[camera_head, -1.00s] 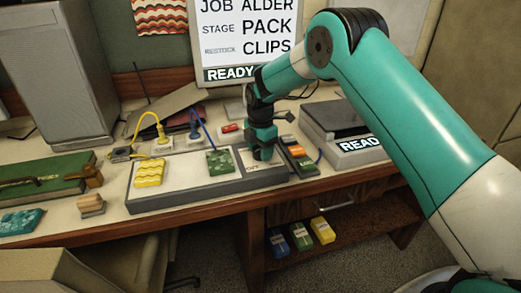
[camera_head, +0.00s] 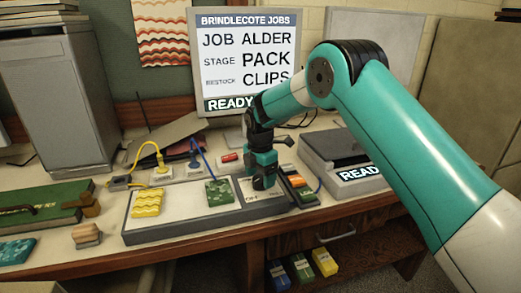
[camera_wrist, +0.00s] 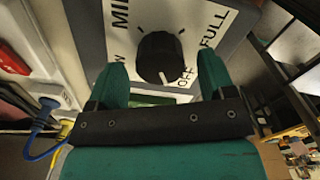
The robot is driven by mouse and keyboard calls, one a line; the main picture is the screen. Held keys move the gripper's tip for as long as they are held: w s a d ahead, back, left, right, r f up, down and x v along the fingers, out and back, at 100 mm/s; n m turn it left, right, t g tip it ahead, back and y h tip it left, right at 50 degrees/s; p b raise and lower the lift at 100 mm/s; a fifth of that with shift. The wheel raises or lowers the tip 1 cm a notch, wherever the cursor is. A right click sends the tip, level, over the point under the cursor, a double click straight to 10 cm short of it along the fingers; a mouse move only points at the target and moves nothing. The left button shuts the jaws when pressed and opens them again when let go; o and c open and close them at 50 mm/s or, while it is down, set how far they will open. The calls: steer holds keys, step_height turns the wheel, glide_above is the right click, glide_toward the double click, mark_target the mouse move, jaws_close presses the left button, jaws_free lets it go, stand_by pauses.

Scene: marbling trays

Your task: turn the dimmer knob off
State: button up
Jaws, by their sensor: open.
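The black dimmer knob (camera_wrist: 160,57) sits on a pale panel in the wrist view, with LOW, MID, FULL and OFF lettering around it. A pale mark shows at its lower edge, close to the OFF lettering; whether it is the pointer is hard to tell. My gripper (camera_wrist: 162,62) is open, one green finger on each side of the knob, with visible gaps. In the head view my gripper (camera_head: 263,182) hangs over the right end of the grey board (camera_head: 180,231) and hides the knob. Part of the OFF label shows beside it.
A yellow wavy piece (camera_head: 148,202) and a green piece (camera_head: 219,192) lie on the board. A small rack with orange and green items (camera_head: 297,188) and a scale-like device (camera_head: 345,172) stand close on the right. Yellow and blue cables run behind.

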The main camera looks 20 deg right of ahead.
mark_target(260, 178)
step_height(260, 178, up, 16)
steer(key=b, duration=0.1)
stand_by(0.4)
steer(key=s+a+m+y, duration=0.2)
steer(key=s+m, duration=0.5)
steer(key=s, duration=1.2)
steer(key=s+a+m+y, duration=0.2)
steer(key=s+m, duration=0.6)
steer(key=s, duration=1.2)
steer(key=shift+a+r, duration=0.3)
steer(key=shift+r, duration=0.05)
